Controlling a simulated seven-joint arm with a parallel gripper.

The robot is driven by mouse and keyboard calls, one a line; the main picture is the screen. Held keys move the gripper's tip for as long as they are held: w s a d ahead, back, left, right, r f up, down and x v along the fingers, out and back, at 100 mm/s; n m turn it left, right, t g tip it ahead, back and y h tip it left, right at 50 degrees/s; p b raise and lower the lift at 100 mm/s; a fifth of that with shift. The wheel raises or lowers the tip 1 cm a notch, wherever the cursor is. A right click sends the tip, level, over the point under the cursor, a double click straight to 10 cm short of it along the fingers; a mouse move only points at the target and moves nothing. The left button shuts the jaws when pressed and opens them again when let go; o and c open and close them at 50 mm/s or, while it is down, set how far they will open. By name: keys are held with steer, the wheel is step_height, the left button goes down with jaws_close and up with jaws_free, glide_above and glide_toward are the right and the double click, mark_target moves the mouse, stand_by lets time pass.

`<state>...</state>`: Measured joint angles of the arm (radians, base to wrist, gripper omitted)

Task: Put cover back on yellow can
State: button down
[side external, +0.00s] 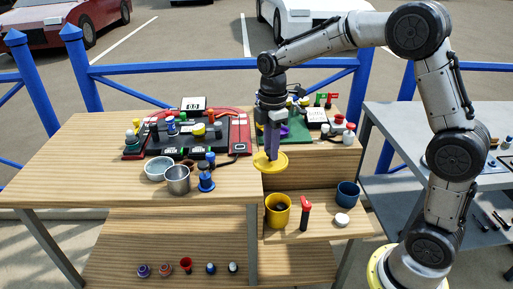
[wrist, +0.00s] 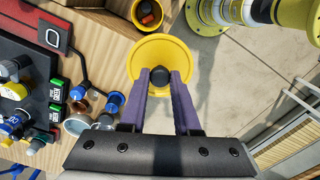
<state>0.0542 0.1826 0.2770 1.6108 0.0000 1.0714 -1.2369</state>
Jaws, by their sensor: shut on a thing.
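My gripper (side external: 271,156) points down with its purple fingers shut on the dark knob (wrist: 160,76) of the round yellow cover (side external: 280,166). The cover hangs roughly level in the air by the right edge of the wooden table, higher than the yellow can. In the wrist view the yellow cover (wrist: 160,48) spreads beyond the fingertips. The yellow can (side external: 278,216) stands upright and uncovered on the lower wooden shelf, below the cover. In the wrist view the yellow can (wrist: 147,14) is at the top edge, partly cut off, with something orange and dark inside.
A red-topped dark bottle (side external: 305,212), a blue cup (side external: 347,194) and a small white-topped jar (side external: 342,220) stand right of the can on the shelf (side external: 322,230). A metal cup (side external: 178,180), a bowl (side external: 159,168) and a cluttered panel sit on the table (side external: 75,165).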

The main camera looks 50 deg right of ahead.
mark_target(278, 161)
steer(key=shift+s+r, duration=0.2)
steer(key=shift+s, duration=0.3)
steer(key=shift+s+r, duration=0.2)
steer(key=shift+s, duration=0.25)
steer(key=shift+s+r, duration=0.2)
steer(key=shift+r, duration=0.1)
step_height(278, 161, up, 5)
steer(key=w+d+f, duration=0.1)
steer(key=w+d, duration=0.3)
steer(key=d, duration=0.3)
step_height(278, 161, down, 27)
steer(key=shift+s+f, duration=0.1)
stand_by(1.6)
